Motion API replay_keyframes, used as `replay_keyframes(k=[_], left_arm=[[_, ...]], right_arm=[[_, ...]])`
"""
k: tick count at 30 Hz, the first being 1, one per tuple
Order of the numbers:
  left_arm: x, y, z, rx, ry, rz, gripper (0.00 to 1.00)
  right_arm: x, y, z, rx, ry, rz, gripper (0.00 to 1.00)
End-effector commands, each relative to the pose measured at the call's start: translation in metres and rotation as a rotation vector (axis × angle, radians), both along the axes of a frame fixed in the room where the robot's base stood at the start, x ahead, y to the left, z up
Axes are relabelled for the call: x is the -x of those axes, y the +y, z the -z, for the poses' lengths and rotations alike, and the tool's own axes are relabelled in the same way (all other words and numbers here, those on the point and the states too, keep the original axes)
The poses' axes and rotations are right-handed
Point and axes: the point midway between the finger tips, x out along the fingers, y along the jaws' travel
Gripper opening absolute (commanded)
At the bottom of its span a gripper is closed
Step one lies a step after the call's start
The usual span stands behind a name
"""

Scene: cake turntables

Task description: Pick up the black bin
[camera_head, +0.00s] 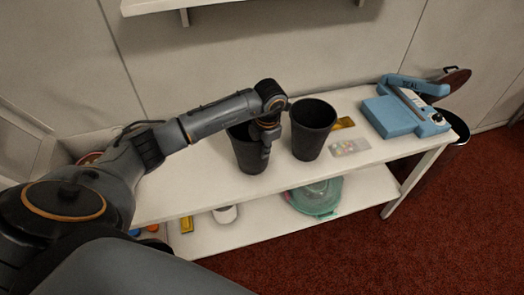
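Two black bins stand upright on the white table's top. The left black bin (247,158) is partly covered by my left gripper and arm. The right black bin (311,133) is just to its right, with its open top showing. My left gripper (266,148) points down at the right side of the left bin's rim. A finger overlaps the bin's outer wall in the picture. Its other finger is not clear, so I cannot tell whether it grips the rim. My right gripper is not in view.
A blue sealer machine (400,112) is at the right end. A bead packet (350,146) lies beside the right bin. A wall shelf (185,5) hangs above.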

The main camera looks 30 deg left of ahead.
Motion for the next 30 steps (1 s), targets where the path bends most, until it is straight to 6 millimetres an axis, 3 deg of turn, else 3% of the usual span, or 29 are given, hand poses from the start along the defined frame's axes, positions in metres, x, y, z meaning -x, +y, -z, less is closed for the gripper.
replay_keyframes(k=[5,10,16,24,30], left_arm=[[-0.001,0.001,-0.021,-0.002,-0.004,0.001,0.00],[0.007,-0.016,-0.041,-0.002,-0.006,0.005,0.00],[0.020,-0.046,-0.079,-0.001,-0.010,0.007,0.00],[0.047,-0.100,-0.109,-0.002,-0.007,0.007,0.00],[0.058,-0.121,-0.117,-0.002,-0.004,0.002,0.00]], right_arm=[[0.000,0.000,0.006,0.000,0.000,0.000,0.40],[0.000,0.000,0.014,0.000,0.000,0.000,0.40],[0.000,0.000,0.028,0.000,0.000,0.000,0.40],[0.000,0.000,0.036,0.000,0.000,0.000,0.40],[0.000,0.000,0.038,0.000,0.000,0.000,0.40]])
